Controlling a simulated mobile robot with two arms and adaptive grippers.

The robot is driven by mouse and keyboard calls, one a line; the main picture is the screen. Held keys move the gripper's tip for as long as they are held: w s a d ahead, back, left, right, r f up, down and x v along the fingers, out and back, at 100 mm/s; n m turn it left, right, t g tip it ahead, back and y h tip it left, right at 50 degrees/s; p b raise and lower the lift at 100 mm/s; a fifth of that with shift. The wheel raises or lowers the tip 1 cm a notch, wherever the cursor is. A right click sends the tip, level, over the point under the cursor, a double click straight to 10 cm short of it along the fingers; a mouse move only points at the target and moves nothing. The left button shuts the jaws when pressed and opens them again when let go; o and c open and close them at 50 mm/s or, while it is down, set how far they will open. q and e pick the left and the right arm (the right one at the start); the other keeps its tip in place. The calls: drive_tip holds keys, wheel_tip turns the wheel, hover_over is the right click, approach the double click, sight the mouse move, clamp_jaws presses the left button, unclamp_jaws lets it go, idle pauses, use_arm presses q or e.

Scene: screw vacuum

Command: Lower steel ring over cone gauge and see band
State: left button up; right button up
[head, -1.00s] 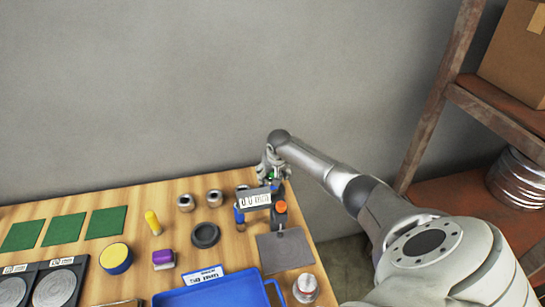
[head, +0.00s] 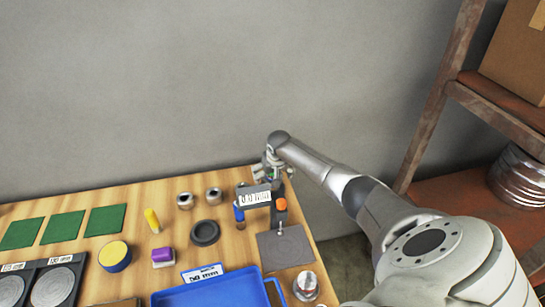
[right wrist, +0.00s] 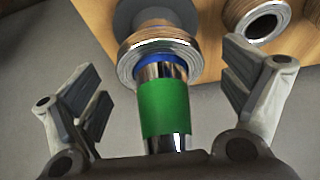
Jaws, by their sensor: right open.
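The cone gauge (right wrist: 165,108) shows in the right wrist view as a shiny post with a green band and a blue band. A steel ring (right wrist: 158,58) sits around it beside the blue band, at the end away from my wrist. The green band is uncovered. My right gripper (right wrist: 160,95) is open, with one finger on each side of the gauge and gaps between. In the head view my right gripper (head: 272,172) is at the far right corner of the table, mostly hiding gauge and ring. My left gripper is not in view.
A stand with a label (head: 254,198) is just in front of my right gripper. Two metal rings (head: 185,200) (head: 214,194) and a dark ring (head: 205,233) lie left of it. A grey mat (head: 285,250) and blue tray (head: 220,293) are nearer. A shelf (head: 500,120) stands right.

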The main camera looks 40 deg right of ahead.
drive_tip(key=v, duration=1.2)
idle(1.0)
